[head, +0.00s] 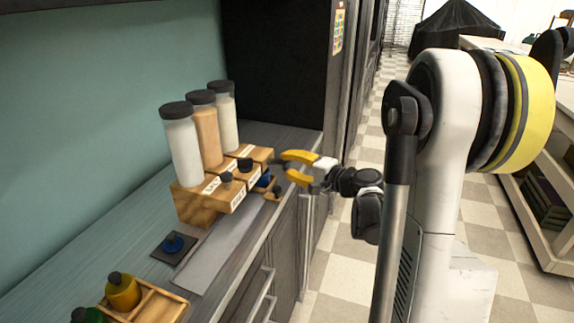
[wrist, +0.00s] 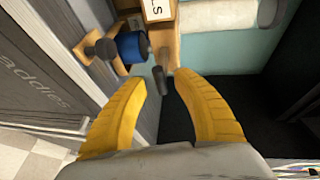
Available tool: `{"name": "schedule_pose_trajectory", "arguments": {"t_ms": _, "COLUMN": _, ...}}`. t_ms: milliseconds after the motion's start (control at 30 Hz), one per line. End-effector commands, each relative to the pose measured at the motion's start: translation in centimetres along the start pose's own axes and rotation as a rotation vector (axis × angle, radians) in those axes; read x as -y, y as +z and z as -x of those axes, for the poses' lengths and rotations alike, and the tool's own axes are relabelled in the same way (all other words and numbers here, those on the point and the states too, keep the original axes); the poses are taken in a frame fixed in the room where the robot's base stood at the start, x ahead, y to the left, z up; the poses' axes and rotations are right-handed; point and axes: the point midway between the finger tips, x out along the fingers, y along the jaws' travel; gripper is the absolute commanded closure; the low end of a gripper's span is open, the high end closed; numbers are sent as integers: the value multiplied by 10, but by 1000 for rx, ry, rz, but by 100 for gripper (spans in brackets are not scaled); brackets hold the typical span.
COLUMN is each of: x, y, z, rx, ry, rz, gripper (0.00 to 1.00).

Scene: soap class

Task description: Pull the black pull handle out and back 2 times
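The black pull handle (wrist: 160,79) shows in the wrist view as a short dark rod at the wooden dispenser, roughly between my fingertips. My gripper (wrist: 158,82) is open, with its two yellow fingers spread on either side of the handle; I cannot tell whether either one touches it. In the head view my gripper (head: 287,166) is at the front of the dispenser row, above the counter edge. Black knobs (head: 245,165) show on the wooden dispenser blocks (head: 206,201), but I cannot tell which is this handle; it may be hidden by a finger.
Three black-lidded bottles (head: 206,134) stand on the blocks. A blue cylinder (wrist: 131,47) and dark-ended knob (wrist: 103,48) sit beside the handle. A dark cabinet (head: 275,65) rises behind.

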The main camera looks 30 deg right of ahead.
Motion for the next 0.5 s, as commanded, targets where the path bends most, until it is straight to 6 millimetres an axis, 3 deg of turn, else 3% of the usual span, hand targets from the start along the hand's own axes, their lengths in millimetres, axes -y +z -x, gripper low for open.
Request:
{"name": "schedule_pose_trajectory", "arguments": {"t_ms": 300, "x": 0, "y": 0, "z": 3, "rx": 1, "ry": -1, "rz": -1, "gripper": 66}}
{"name": "schedule_pose_trajectory", "arguments": {"t_ms": 500, "x": 0, "y": -1, "z": 35, "rx": -2, "ry": 0, "rz": -2, "gripper": 66}}
